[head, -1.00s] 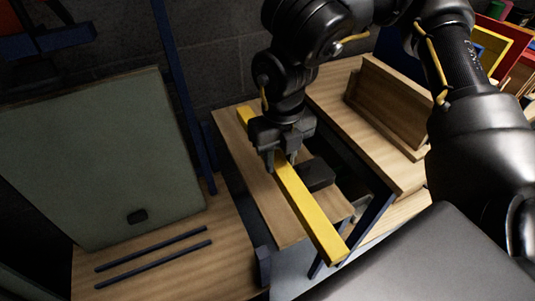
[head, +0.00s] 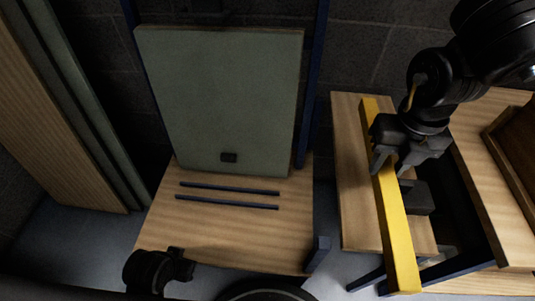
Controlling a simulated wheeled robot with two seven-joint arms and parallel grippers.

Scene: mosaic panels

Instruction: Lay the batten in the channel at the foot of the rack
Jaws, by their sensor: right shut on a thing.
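The yellow batten (head: 391,215) lies lengthwise along a narrow wooden bench top at the right; I cannot tell whether it touches the wood. Its near end sticks out past the bench. My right gripper (head: 388,170) comes down from above and is shut on the batten, nearer its far end. The rack holds a grey-green panel (head: 222,95) leaning back. At its foot, two dark parallel rails on the wooden shelf (head: 225,235) bound the channel (head: 228,195), which is empty. A dark part at the bottom left looks like my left gripper (head: 182,264); its jaws are unclear.
Blue posts stand on both sides of the panel, and a short blue post (head: 318,252) stands at the shelf's near right corner. A gap separates shelf and bench. A black block (head: 418,197) sits right of the batten. Tall boards (head: 60,110) lean at the left.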

